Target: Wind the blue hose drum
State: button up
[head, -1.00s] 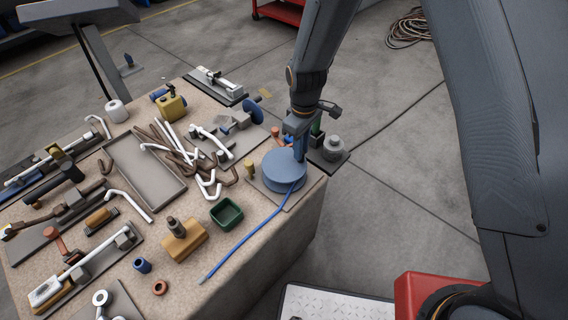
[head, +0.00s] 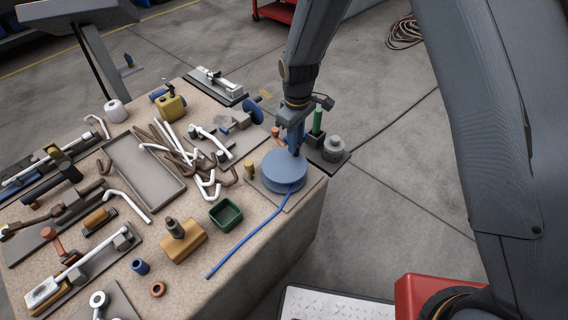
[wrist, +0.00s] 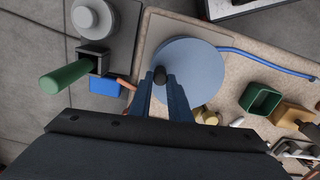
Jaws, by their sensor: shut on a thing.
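The blue hose drum (head: 280,172) is a flat round disc on a plate at the table's right corner; it also shows in the wrist view (wrist: 197,72). The blue hose (head: 246,239) runs from the drum's front side across the tabletop, its loose end lying near the front edge. My gripper (head: 297,150) points down at the drum's far right rim. In the wrist view its fingers are shut on a small dark knob (wrist: 160,74) standing up near the rim. The fingers partly hide the knob.
A green box (head: 226,213) and a yellow block (head: 183,242) with a dark knob stand near the hose. A short yellow post (head: 249,169) is left of the drum. A green handle (head: 318,122) stands upright behind it.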

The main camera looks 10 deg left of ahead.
jog(key=shift+w+a, duration=0.25)
jog(key=shift+a, duration=0.4)
jog(key=shift+a+f, duration=0.1)
jog(key=shift+a, duration=0.5)
jog(key=shift+o, duration=0.4)
jog(key=shift+s+a, duration=0.1)
jog(key=shift+a, duration=0.05)
jog(key=shift+o, duration=0.2)
jog(key=shift+o, duration=1)
jog(key=shift+s+a, duration=0.25)
jog(key=shift+a, duration=0.35)
